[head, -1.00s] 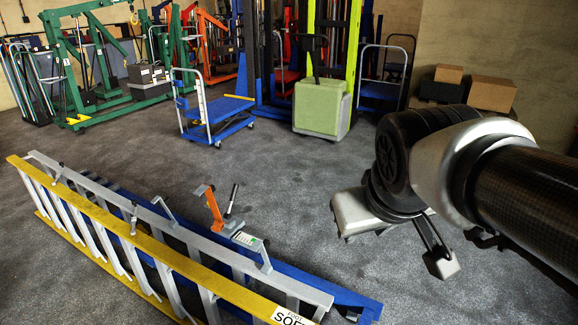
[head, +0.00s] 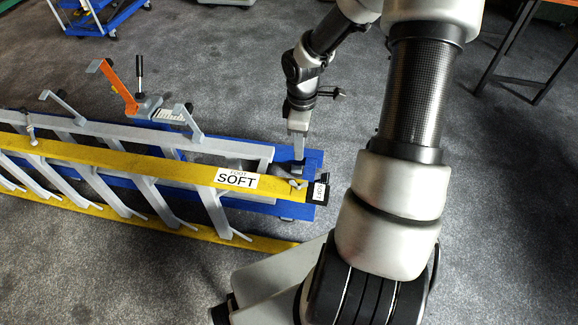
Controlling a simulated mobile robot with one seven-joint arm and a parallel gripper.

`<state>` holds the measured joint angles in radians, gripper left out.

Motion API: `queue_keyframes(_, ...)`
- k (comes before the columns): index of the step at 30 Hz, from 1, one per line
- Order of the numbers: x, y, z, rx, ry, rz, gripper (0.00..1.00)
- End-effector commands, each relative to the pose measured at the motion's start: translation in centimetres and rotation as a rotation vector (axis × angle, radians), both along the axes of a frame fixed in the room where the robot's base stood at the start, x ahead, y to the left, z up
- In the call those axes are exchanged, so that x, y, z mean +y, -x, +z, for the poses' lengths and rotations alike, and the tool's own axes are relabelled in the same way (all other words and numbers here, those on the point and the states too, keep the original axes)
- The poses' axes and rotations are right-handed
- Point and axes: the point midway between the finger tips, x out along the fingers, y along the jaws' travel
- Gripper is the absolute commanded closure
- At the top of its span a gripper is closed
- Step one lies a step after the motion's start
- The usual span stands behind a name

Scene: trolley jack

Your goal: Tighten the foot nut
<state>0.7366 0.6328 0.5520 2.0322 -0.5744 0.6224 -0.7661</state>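A small grey winged part (head: 297,184), which looks like the foot nut, sits on the rail just left of the foot. My gripper (head: 298,156) points down just above and behind that part. Its fingers are small and seen edge-on, so I cannot tell whether they are open or touching anything.
A grey rail (head: 100,132) and a blue frame (head: 305,160) lie behind the yellow rail. An orange bracket (head: 118,88) with an upright black-handled lever (head: 139,68) stands farther back. A blue trolley (head: 95,12) is at top left.

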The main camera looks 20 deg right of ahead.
Motion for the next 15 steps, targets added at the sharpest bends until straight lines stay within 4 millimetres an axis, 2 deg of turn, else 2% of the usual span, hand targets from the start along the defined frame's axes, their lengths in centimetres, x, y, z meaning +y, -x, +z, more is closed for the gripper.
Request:
queue_keyframes(7, 0.1, 0.2, -3.0, 0.009, -0.011, 0.007, 0.67)
queue_keyframes(15, 0.2, 0.1, -8.9, 0.009, -0.011, 0.007, 0.67)
